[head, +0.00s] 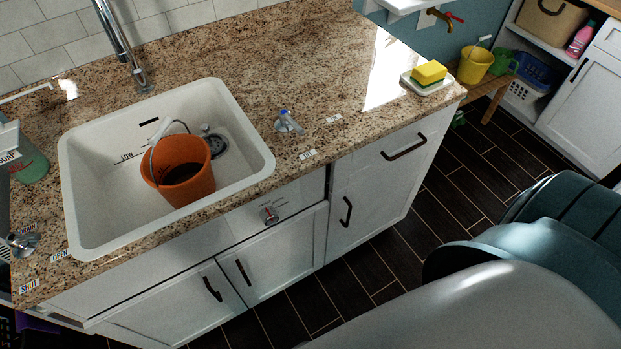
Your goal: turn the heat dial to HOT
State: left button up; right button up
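A small round dial (269,215) with a red mark sits on the white front panel below the sink's right front corner. Small print surrounds it, too small to read, so I cannot tell its setting. It is probably the heat dial, but no HOT label is legible. Neither of my grippers is in view. Only large teal and white parts, which seem to be my own arm, show at the lower right, apart from the dial.
A white sink (88,170) holds an orange bucket (185,180). A blue-topped handle (286,122) stands on the granite counter (235,60). A metal knob (22,243) is near OPEN and SHUT labels. A yellow sponge (429,72) lies at right. Dark floor (370,270) fronts the cabinets.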

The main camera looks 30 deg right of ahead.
aim_at(269, 215)
jog(key=k+l, duration=0.1)
jog(key=l, duration=0.25)
jog(key=k+l, duration=0.1)
jog(key=l, duration=0.3)
jog(key=k+l, duration=0.15)
jog(key=l, duration=0.2)
jog(key=k+l, duration=0.1)
jog(key=l, duration=0.25)
jog(key=k+l, duration=0.1)
jog(key=l, duration=0.3)
jog(key=u, duration=0.05)
